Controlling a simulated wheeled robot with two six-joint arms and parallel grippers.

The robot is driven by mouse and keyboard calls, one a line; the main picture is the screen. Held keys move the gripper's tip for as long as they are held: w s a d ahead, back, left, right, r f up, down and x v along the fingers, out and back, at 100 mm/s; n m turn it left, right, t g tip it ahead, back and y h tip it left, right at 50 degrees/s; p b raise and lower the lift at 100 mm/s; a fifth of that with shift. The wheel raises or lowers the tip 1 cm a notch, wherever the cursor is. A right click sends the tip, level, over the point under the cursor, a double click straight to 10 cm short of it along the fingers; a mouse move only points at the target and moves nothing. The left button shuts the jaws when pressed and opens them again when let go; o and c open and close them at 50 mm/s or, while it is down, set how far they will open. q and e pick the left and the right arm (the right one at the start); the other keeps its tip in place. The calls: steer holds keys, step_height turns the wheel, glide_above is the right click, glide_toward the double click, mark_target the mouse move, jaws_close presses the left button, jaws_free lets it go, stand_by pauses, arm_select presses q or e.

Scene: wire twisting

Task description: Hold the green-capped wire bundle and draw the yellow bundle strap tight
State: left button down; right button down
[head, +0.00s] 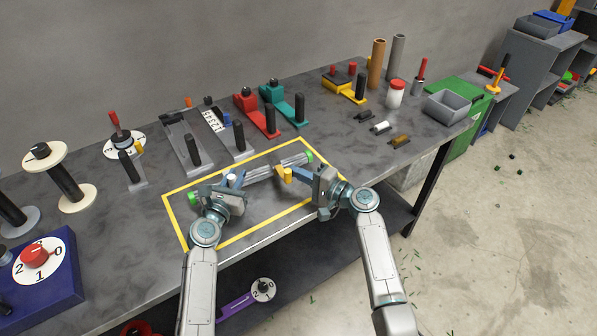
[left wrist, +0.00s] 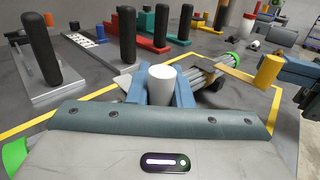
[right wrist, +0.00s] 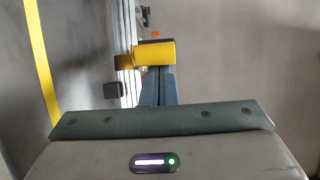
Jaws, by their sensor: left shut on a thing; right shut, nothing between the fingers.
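The grey wire bundle (head: 262,172) lies inside the yellow outline, with a green cap (head: 309,156) at its far right end and another (head: 193,198) at its near left end. My left gripper (head: 234,181) is shut on the bundle at a white upright grip (left wrist: 162,85), which stands between its blue fingers. The yellow strap handle (head: 287,174) is beside the bundle; a tan strip (left wrist: 232,72) runs from the bundle towards it in the left wrist view. My right gripper (head: 294,175) is shut and empty, its fingertips close to the yellow handle (right wrist: 154,52); contact is unclear.
A yellow outline (head: 170,217) marks the work area on the grey table. Behind it stand black-handled tools, including a red one (head: 257,115) and a teal one (head: 287,102). A blue dial box (head: 40,268) is at left. Small connectors (head: 380,127) and a grey bin (head: 447,107) are at right.

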steer(key=w, duration=0.1)
steer(key=w+d, duration=0.1)
steer(key=w, duration=0.1)
steer(key=shift+w+d, duration=0.15)
steer(key=shift+w, duration=0.15)
steer(key=v, duration=1)
steer(key=shift+w, duration=0.1)
arm_select(q)
steer(key=c, duration=1.2)
jaws_free()
steer(key=shift+c, duration=0.2)
steer(key=shift+s, duration=0.1)
